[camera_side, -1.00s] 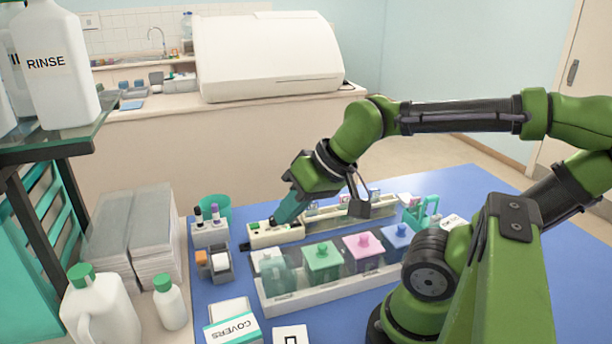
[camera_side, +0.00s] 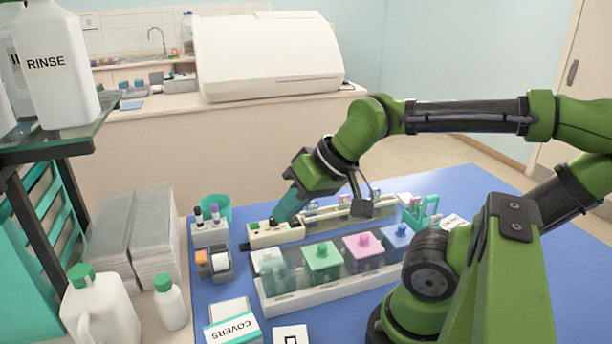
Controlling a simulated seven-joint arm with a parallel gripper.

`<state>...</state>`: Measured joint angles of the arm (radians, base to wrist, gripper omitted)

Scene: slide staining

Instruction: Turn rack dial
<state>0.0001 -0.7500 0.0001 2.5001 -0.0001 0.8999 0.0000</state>
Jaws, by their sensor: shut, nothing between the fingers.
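My gripper (camera_side: 276,221) has teal fingers and points down and to the left. Its fingertips are shut with nothing held, at the top of a white control box (camera_side: 270,237) at the left end of the slide rack (camera_side: 325,214). The box has a green display or button at its left and small dark parts beside the fingertips. The fingertips hide part of the box top, so I cannot tell the dial apart or whether they touch it.
At the left stand a vial holder (camera_side: 209,233), a teal cup (camera_side: 216,208) and a grey dispenser (camera_side: 213,264). A COVERS box (camera_side: 232,328) lies at the front.

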